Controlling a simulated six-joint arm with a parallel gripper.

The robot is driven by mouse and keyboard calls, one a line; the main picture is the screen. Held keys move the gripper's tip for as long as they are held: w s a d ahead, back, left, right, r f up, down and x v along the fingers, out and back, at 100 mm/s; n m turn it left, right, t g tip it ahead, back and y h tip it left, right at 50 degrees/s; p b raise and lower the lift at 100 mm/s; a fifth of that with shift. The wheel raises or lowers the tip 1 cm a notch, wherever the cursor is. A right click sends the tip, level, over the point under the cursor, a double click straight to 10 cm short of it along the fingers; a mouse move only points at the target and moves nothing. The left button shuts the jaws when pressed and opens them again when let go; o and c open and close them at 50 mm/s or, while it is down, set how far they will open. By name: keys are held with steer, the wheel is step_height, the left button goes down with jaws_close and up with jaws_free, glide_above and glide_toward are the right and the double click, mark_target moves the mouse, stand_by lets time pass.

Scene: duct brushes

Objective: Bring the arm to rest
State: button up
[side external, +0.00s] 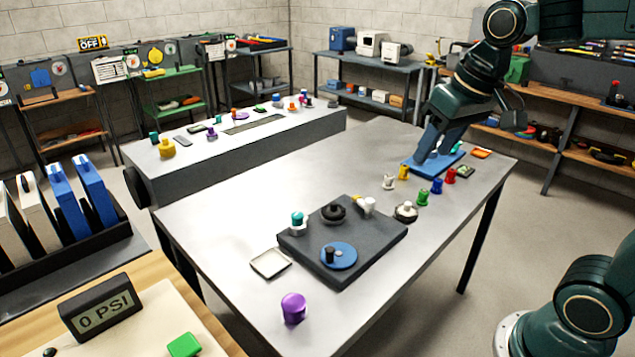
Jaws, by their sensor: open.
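My gripper (430,160) has blue fingers and points down at the far right part of the grey table (215,215). It is low over a flat blue tray (418,169), and the fingers hide part of it. The fingers look apart, with nothing clearly held between them. I cannot tell whether the tips touch the tray. A small teal piece (456,147) shows just right of the fingers.
Small coloured pieces stand near the tray, among them yellow (403,173), green (422,197), blue (437,186) and red (450,176). A dark plate (375,255) carries several parts. A purple piece (293,308) stands near the front. The table's left middle is clear.

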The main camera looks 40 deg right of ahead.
steer(key=s+a+f+n+t, duration=0.1)
steer(key=s+a+f+n, duration=0.1)
steer(key=s, duration=0.8)
steer(key=shift+a+f+n+t, duration=0.3)
steer(key=shift+a+f, duration=0.1)
steer(key=shift+f, duration=0.15)
